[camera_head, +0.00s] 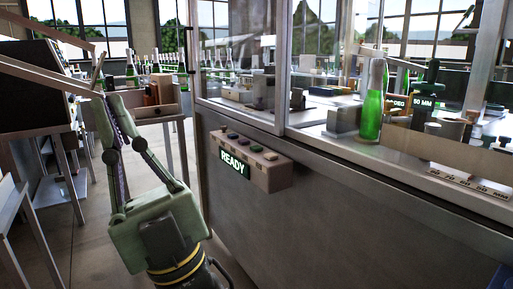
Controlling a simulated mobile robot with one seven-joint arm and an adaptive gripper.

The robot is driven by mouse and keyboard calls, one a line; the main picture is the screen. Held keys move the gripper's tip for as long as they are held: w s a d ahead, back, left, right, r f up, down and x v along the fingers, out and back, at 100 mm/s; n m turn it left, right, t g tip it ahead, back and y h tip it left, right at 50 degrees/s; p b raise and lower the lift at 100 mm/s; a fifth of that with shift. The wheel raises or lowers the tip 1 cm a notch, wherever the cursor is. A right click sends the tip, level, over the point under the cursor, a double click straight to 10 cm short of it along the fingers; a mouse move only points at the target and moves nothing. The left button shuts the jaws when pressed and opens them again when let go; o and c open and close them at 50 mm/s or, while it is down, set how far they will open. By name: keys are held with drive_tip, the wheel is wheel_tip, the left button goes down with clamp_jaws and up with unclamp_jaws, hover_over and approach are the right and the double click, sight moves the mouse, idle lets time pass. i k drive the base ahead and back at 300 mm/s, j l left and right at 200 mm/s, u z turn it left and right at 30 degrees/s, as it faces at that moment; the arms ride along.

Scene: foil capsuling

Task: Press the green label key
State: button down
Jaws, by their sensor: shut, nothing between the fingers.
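A beige key box (275,177) is fixed to the side of the grey machine, with a lit green sign (233,163) reading READY on its front.
The machine's glass guard (238,60) rises behind the box. A green bottle (371,112) stands on the machine's bench at the right. A wooden crate (158,108) on a stand is behind my gripper. Bare floor (90,240) shows at the lower left.

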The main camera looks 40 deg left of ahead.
sight(255, 149)
drive_tip(key=u, duration=1.55)
drive_tip(key=i+l, duration=0.15)
drive_tip(key=l, duration=0.2)
drive_tip(key=i+l, duration=0.35)
drive_tip(key=l, duration=0.3)
drive_tip(key=i+l+u, duration=0.1)
drive_tip(key=l, duration=0.25)
drive_tip(key=i, duration=0.05)
